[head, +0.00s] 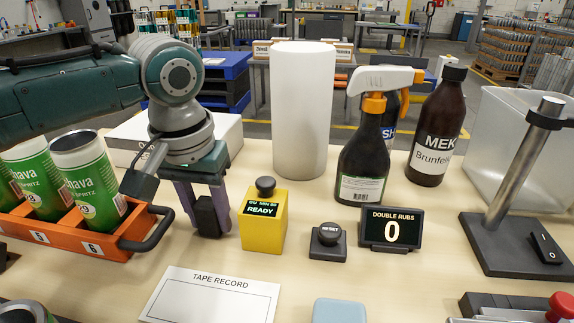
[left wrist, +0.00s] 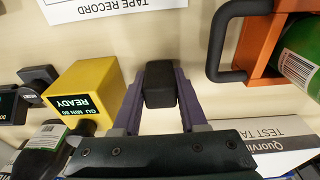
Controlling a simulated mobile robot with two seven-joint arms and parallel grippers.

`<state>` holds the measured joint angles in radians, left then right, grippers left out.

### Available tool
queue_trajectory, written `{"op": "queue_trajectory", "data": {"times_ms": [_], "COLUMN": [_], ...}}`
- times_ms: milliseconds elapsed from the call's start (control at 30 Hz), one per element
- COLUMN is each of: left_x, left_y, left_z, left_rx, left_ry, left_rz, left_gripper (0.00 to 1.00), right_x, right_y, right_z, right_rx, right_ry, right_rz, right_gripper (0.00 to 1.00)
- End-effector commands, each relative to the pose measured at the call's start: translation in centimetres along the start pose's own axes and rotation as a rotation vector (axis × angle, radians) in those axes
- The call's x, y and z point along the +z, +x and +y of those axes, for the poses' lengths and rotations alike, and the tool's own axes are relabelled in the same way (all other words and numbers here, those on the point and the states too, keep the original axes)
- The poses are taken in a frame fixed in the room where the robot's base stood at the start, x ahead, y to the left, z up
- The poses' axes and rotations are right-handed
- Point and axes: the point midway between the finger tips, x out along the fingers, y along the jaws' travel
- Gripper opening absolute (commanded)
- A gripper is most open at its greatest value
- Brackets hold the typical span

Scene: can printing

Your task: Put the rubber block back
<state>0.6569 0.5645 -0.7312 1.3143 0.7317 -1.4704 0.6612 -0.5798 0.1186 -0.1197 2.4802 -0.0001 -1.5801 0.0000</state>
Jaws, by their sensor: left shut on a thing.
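My left gripper (head: 207,208) points down over the table, just left of the yellow box. It is shut on a small black block (head: 208,217), likely the rubber block. In the left wrist view the block (left wrist: 160,84) sits between the purple fingertips of my left gripper (left wrist: 161,92). I cannot tell whether the block touches the tabletop. The yellow box (head: 264,222) has a black knob and a display reading READY; it also shows in the left wrist view (left wrist: 88,88). My right gripper is in neither view.
An orange can carrier (head: 75,240) with a black handle stands close left. A RESET button (head: 328,242), a counter reading 0 (head: 391,229) and a light-blue block (head: 340,311) lie right. A TAPE RECORD sheet (head: 210,297) lies in front. A white cylinder (head: 302,110) and bottles stand behind.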

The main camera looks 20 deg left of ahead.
Motion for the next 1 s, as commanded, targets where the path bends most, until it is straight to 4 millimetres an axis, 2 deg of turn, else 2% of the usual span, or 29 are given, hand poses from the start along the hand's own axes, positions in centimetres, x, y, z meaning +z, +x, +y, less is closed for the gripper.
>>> {"op": "queue_trajectory", "data": {"times_ms": [100,133,367,700,867,1000], "left_x": [0.0,0.0,0.0,-0.1,-0.1,-0.2], "left_y": [0.3,0.3,0.3,-0.3,-3.0,-6.4], "left_z": [0.0,0.0,0.0,0.0,0.0,0.0], "left_rx": [0.001,0.001,0.0,0.0,0.002,0.002], "left_ry": [0.0,0.0,0.0,0.0,0.001,0.001], "left_rz": [0.0,0.0,0.0,0.001,0.002,0.004], "left_gripper": [0.0,0.44,0.7,0.72,0.72,0.72], "right_x": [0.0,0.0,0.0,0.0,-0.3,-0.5], "right_y": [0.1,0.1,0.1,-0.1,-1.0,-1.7], "right_z": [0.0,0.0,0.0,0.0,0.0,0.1], "right_rx": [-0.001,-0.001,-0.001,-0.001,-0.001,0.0], "right_ry": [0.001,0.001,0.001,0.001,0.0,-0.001], "right_rz": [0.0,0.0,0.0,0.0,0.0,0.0], "right_gripper": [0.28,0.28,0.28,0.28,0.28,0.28]}}
